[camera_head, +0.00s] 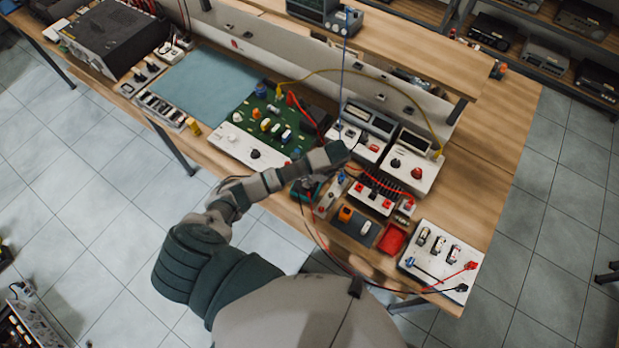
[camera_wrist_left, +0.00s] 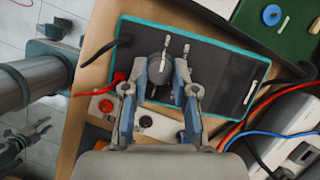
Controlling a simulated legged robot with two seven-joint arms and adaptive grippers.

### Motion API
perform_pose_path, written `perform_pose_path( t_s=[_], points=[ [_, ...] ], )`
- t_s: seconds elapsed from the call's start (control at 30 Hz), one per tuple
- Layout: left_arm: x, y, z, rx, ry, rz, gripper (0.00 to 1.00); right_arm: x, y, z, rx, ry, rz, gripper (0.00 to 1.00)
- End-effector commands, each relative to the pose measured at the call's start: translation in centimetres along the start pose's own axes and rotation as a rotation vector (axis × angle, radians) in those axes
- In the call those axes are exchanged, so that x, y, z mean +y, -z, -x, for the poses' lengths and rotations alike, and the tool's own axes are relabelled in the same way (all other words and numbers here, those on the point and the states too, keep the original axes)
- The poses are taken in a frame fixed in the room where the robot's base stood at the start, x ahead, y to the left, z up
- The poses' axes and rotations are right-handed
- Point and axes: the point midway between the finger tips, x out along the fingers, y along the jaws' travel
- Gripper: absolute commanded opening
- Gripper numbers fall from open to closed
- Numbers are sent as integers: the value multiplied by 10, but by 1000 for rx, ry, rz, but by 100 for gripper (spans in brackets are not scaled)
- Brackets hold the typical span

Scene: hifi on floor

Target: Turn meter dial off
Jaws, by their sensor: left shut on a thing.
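The meter (camera_wrist_left: 222,78) lies face up on the bench, dark grey with a teal rim. Its dark round dial (camera_wrist_left: 157,68) shows in the left wrist view between the fingers of my left gripper (camera_wrist_left: 173,62). My left gripper is shut on the dial, with a finger on each side. The fingers partly cover the dial, so I cannot read its setting. In the head view my left forearm reaches over the bench and hides most of the meter and the fingers. My right gripper cannot be made out in either view.
A green circuit board (camera_head: 265,125) is beside the meter. Power supplies (camera_head: 368,125), a red tray (camera_head: 392,239) and a white switch panel (camera_head: 440,262) crowd the bench. Red and black cables run close to the gripper. The blue-grey mat (camera_head: 205,85) is clear.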

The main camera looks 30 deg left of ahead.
Motion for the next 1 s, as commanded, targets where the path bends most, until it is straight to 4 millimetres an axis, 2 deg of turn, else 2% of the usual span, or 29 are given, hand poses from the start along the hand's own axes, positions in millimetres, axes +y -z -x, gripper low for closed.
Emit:
perform_pose_path(
  t_s=[0.13, 0.17, 0.23, 0.53, 0.67, 0.87, 1.0],
  points=[
    [-1, -1, 1, -1, 2, 2, 0, 0, 0, 0, 0, 0, 0, 40],
    [-1, -1, 1, -1, 2, 2, 35, 0, 0, 0, 0, 0, 0, 40],
    [-1, -1, 1, -1, 2, 1, 52, 0, 0, 0, 0, 0, 0, 40],
    [-1, 0, 1, 0, 1, -1, 52, 2, -1, 0, 0, -2, 2, 40],
    [-3, 1, 8, 2, 8, -3, 52, 2, -1, 0, 0, -2, 1, 40],
    [-4, -2, 32, -4, 10, -1, 52, 1, -1, 0, 0, -1, 1, 40],
    [-4, -1, 64, -1, 9, 0, 52, 1, -1, 0, 0, -1, 0, 40]
  ],
)
